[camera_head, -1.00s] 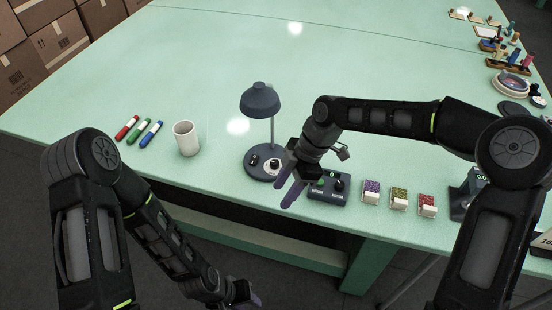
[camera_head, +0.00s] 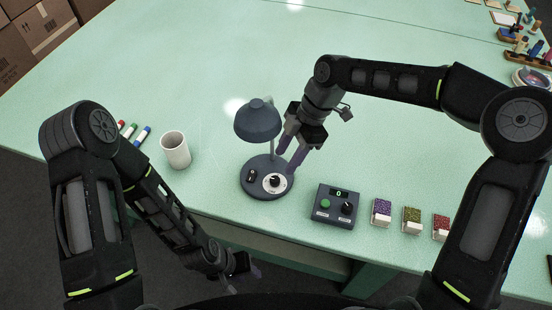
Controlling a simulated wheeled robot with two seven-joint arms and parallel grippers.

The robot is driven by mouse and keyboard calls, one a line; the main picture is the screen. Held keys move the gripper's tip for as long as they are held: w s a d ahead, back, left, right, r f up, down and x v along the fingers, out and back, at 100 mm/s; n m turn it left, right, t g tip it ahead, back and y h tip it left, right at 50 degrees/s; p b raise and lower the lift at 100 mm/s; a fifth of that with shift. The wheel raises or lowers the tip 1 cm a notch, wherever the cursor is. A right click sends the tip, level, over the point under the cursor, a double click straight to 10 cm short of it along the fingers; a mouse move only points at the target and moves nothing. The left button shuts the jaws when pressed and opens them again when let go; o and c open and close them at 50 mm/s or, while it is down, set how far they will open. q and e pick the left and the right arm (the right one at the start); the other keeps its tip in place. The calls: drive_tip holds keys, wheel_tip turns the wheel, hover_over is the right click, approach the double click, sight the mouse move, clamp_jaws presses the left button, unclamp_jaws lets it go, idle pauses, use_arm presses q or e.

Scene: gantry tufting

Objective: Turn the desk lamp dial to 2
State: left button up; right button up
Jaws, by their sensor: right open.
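The dark blue-grey desk lamp (camera_head: 257,120) stands upright on its round base near the table's front edge. On the base sit a white-ringed dial (camera_head: 274,182) with a black knob and a small black switch (camera_head: 252,175). The dial's marks are too small to read. My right gripper (camera_head: 287,160) is open and empty, its purple fingers pointing down just behind and above the dial, close to the lamp post. I cannot tell whether a finger touches the lamp. My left gripper (camera_head: 248,275) hangs low in front of the table's edge; its jaws are too small to judge.
A control box (camera_head: 333,205) with a green button, a black knob and a display stands right of the lamp. Several small bead containers (camera_head: 381,212) stand further right. A white cup (camera_head: 175,149) and markers (camera_head: 133,132) are at the left. The table behind the lamp is clear.

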sight(274, 179)
drive_tip(key=shift+s+r, duration=0.1)
drive_tip(key=shift+s, duration=0.05)
drive_tip(key=shift+p+x, duration=0.7)
drive_tip(key=shift+x, duration=3.25)
drive_tip(key=shift+c, duration=0.2)
clamp_jaws()
